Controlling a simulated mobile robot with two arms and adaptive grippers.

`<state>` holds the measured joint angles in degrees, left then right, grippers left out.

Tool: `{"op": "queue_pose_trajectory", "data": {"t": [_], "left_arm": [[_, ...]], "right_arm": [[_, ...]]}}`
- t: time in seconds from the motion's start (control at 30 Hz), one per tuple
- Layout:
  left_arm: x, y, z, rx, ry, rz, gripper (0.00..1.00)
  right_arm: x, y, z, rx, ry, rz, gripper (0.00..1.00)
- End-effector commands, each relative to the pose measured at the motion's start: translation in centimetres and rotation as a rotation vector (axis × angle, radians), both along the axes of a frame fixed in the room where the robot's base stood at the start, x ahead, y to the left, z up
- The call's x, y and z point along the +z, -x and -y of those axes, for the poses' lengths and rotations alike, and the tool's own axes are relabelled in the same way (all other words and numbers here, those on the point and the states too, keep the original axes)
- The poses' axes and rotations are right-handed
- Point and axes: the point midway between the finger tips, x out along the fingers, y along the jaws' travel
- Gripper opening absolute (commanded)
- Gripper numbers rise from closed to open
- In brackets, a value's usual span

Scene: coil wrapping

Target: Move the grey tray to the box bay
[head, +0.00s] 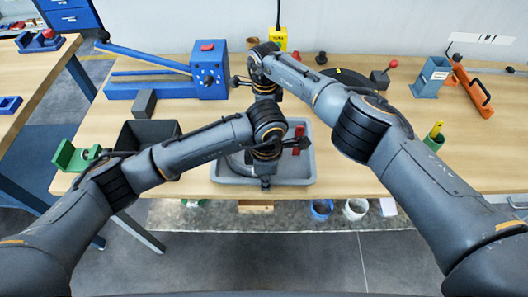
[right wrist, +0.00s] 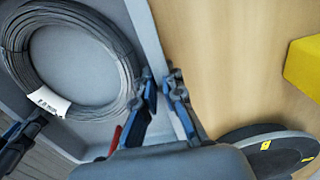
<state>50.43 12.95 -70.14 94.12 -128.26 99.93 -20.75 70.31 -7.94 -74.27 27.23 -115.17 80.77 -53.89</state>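The grey tray (head: 222,179) lies near the front edge of the wooden table, partly hidden by my left wrist. A coil of dark cable with a white tag (right wrist: 85,62) rests in it. My left gripper (head: 265,183) points down at the middle of the tray's near wall and looks closed on it. My right gripper (right wrist: 160,75) has one finger on each side of the tray's far wall, tips close together on it. In the head view my right gripper is largely hidden behind the arms. No label marks a box bay.
A black open bin (head: 148,132) and a green clamp (head: 76,158) stand left of the tray. A blue machine (head: 208,72) and a grey block (head: 144,103) are behind left. A dark disc (right wrist: 265,148) and a yellow device (head: 278,39) are behind. Table right of the tray is mostly clear.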

Motion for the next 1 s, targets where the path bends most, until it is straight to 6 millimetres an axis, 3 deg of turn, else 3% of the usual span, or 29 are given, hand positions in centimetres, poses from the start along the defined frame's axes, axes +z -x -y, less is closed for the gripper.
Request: {"op": "queue_pose_trajectory", "data": {"t": [0.07, 0.1, 0.13, 0.63, 1.0], "left_arm": [[0.0, 0.0, 0.0, 0.0, 0.0, 0.0, 0.12], [0.0, 0.0, 0.0, 0.0, 0.0, 0.0, 0.04], [0.0, 0.0, 0.0, 0.0, 0.0, 0.0, 0.0], [0.5, 0.0, 0.1, 0.0, 0.002, 0.002, 0.0], [3.6, 0.0, 0.0, 0.0, 0.001, 0.001, 0.0]], "right_arm": [[0.0, 0.0, 0.0, 0.0, 0.0, 0.0, 0.06], [0.0, 0.0, 0.0, 0.0, 0.0, 0.0, 0.0], [0.0, 0.0, 0.0, 0.0, 0.0, 0.0, 0.0], [0.5, 0.0, 0.0, 0.0, 0.0, 0.001, 0.0], [3.6, 0.0, 0.0, 0.0, -0.001, 0.001, 0.0]]}}
